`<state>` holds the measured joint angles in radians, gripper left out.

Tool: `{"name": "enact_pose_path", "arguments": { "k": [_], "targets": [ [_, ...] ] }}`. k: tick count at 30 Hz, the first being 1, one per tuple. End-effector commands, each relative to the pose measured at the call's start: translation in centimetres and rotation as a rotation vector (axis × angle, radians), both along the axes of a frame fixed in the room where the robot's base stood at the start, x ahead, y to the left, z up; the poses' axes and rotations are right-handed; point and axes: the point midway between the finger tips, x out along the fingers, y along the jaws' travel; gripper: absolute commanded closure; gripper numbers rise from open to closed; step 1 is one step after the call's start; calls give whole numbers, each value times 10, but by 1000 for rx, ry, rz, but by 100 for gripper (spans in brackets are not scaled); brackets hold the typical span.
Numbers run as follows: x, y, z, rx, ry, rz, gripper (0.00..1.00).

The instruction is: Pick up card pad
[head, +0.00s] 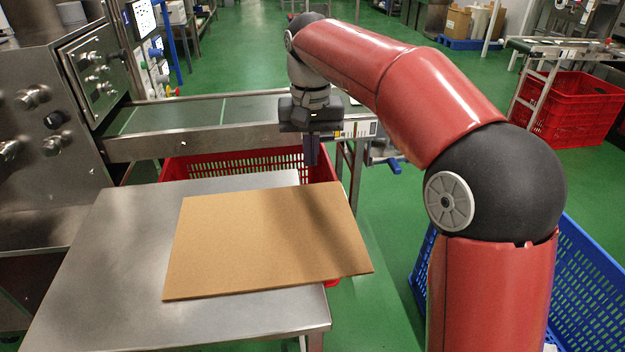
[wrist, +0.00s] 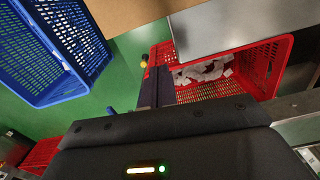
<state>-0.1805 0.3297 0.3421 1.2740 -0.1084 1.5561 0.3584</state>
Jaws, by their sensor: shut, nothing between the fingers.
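The card pad (head: 265,240) is a flat brown sheet lying on the steel table, its right edge reaching past the table's right side. A corner of the card pad (wrist: 125,12) shows at the top of the wrist view. My gripper (head: 311,150) hangs pointing down beyond the pad's far edge, above the red crate by the conveyor. In the wrist view my gripper (wrist: 157,75) has its fingers together with nothing between them, apart from the pad.
The steel table (head: 90,270) has bare room left of the pad. A red crate (head: 240,160) with white scraps inside stands behind it, below the conveyor (head: 190,125). A blue crate (head: 585,280) stands on the floor at right. A steel machine (head: 40,110) stands at left.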

Motion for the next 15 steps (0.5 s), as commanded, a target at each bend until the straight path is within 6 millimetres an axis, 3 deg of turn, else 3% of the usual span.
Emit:
{"name": "enact_pose_path", "arguments": {
  "k": [3, 9, 15],
  "targets": [
    [-1, 0, -27, -1, 2, 0, 100],
    [-29, -5, -24, -1, -2, 0, 100],
    [-39, -6, -23, 0, 0, 0, 100]
  ]
}}
